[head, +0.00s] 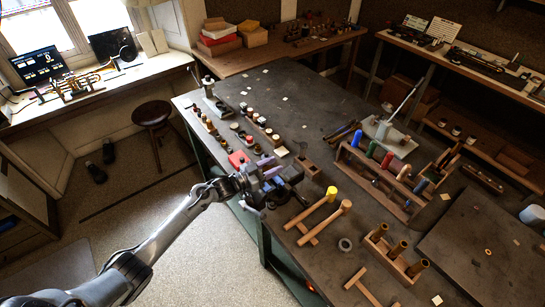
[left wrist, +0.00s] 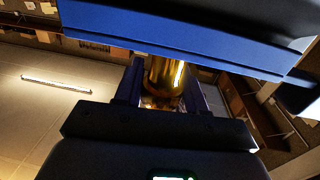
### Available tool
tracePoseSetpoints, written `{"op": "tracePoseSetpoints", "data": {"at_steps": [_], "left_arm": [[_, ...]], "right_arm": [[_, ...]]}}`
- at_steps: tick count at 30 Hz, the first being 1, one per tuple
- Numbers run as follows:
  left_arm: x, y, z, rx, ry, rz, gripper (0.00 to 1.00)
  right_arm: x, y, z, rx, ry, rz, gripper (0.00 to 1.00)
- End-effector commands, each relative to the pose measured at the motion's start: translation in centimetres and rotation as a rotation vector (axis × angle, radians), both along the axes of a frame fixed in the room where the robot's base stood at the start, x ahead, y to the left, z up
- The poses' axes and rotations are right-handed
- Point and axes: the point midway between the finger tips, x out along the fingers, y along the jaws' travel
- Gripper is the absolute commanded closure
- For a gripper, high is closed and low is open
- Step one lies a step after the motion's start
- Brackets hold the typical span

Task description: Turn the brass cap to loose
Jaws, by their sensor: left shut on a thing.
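The left gripper (head: 266,182) is at the left edge of the dark workbench in the head view, beside a blue and dark device that looks like a vise (head: 288,174). In the left wrist view the two fingers of the left gripper (left wrist: 163,98) are closed around a shiny brass cylinder, which appears to be the brass cap (left wrist: 165,72). A blue bar of the device crosses above the cap in that view. The cap cannot be made out in the head view, and I cannot tell how far it is turned. My right gripper is not in view.
A rack of coloured handles (head: 385,165) and a block with brass tubes (head: 395,252) stand farther right. A red item (head: 239,158) and small parts lie close behind the gripper.

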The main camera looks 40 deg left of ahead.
Motion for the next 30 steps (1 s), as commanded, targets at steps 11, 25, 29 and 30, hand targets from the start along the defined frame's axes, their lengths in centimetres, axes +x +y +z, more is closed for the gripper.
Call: {"op": "tracePoseSetpoints", "data": {"at_steps": [11,25,29,30], "left_arm": [[0.1,0.4,0.2,-0.006,-0.001,0.352,0.91],[0.1,1.1,0.0,-0.002,-0.003,0.638,0.91],[0.1,1.2,0.0,-0.001,-0.002,0.671,0.91],[0.1,1.2,0.0,0.000,-0.003,0.677,0.91]], "right_arm": [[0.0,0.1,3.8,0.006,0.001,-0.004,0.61],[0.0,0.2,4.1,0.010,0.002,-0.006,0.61],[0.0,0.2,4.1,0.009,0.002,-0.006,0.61],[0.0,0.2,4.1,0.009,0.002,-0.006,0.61]]}}
